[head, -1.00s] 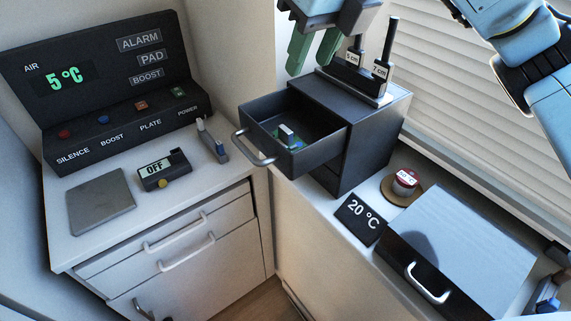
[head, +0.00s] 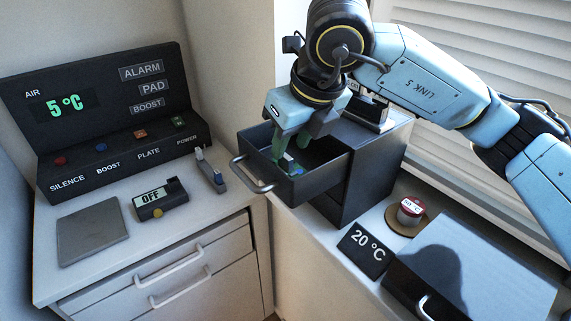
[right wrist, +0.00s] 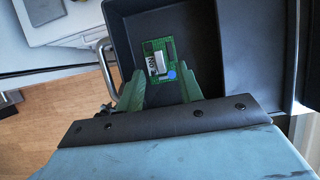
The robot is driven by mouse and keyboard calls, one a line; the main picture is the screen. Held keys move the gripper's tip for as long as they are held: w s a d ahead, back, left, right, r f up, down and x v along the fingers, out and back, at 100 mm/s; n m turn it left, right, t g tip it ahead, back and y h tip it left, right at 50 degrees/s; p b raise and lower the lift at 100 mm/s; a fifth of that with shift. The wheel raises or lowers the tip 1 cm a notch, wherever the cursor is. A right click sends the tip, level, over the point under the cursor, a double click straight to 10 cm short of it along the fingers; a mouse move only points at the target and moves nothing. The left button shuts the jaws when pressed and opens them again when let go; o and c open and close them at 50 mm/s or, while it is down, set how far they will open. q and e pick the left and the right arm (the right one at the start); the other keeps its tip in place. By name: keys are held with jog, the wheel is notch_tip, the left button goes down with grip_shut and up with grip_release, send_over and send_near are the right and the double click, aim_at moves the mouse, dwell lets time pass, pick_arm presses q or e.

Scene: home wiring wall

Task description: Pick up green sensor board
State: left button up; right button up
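The green sensor board (right wrist: 152,84) lies in the open top drawer of the dark cabinet. It carries a white labelled block and a blue round part. In the head view the board (head: 291,169) is partly hidden by my right gripper. My right gripper (head: 291,146) points down into the drawer, above the board. In the right wrist view the green fingers of the gripper (right wrist: 158,80) are apart, one on each side of the board's near end. Nothing is held between them, and contact cannot be told. My left gripper is not in view.
The drawer walls (head: 318,183) surround the fingers closely, and the drawer handle (head: 250,176) sticks out in front. A control panel (head: 110,120) and an OFF meter (head: 160,199) stand left. A red-lidded jar (head: 411,210) and a 20 °C sign (head: 367,249) stand right.

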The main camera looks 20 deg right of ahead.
aim_at(286, 156)
jog(key=x, duration=0.3)
jog(key=shift+w+f, duration=0.15)
jog(key=shift+f, duration=0.1)
jog(key=shift+c, duration=0.2)
grip_shut()
jog(key=shift+r, duration=0.1)
